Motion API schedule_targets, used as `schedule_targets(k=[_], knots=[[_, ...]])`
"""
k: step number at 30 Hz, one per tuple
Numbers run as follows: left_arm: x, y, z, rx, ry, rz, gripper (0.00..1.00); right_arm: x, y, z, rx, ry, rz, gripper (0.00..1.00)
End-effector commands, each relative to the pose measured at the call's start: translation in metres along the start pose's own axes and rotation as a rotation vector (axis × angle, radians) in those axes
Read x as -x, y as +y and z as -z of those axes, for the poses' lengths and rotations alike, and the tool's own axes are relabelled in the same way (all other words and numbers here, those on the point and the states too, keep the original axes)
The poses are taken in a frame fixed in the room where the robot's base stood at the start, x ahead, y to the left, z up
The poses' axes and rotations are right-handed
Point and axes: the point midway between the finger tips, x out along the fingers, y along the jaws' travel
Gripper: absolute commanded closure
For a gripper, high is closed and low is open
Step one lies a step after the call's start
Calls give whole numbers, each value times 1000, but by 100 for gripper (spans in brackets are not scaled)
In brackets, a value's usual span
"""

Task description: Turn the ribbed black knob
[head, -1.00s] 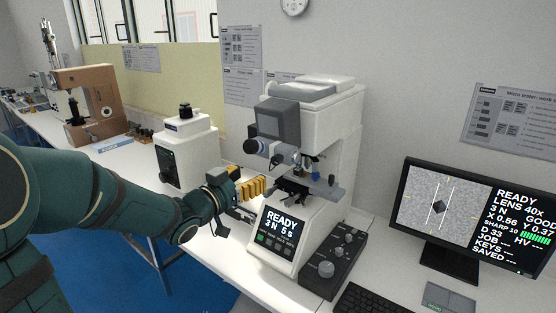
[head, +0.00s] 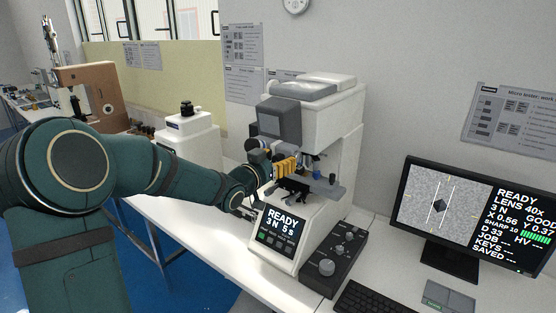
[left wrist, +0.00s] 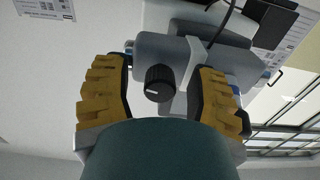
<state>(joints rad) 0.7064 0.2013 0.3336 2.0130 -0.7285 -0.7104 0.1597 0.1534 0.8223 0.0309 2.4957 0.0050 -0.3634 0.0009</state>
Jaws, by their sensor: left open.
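The ribbed black knob (left wrist: 159,83) shows in the left wrist view, with a pale mark on its face. It sits on a grey part of the hardness tester (left wrist: 170,52). My left gripper (left wrist: 163,75) is open, its yellow ribbed fingers to the left and right of the knob with gaps on both sides. In the head view my left gripper (head: 285,166) is at the front of the white tester (head: 330,120), below its grey head, and I cannot make out the knob there. My right gripper is not in view.
The tester's screen panel (head: 281,229) is just below my left gripper. A black control box (head: 330,265) with knobs stands to its right, then a keyboard (head: 370,300) and a monitor (head: 475,215). Another white tester (head: 190,140) stands behind my left arm.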

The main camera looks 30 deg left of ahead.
Motion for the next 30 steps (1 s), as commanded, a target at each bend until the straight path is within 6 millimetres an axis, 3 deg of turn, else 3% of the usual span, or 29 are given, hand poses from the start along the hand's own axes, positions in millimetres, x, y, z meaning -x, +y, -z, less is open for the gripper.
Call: schedule_targets(k=[2,7,19,30], knots=[[0,0,0,0,1,0,40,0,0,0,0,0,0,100],[0,0,0,0,1,0,100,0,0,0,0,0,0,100],[0,0,-2,-39,1,0,100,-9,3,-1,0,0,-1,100],[0,0,-5,-291,3,0,100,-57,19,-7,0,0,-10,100]])
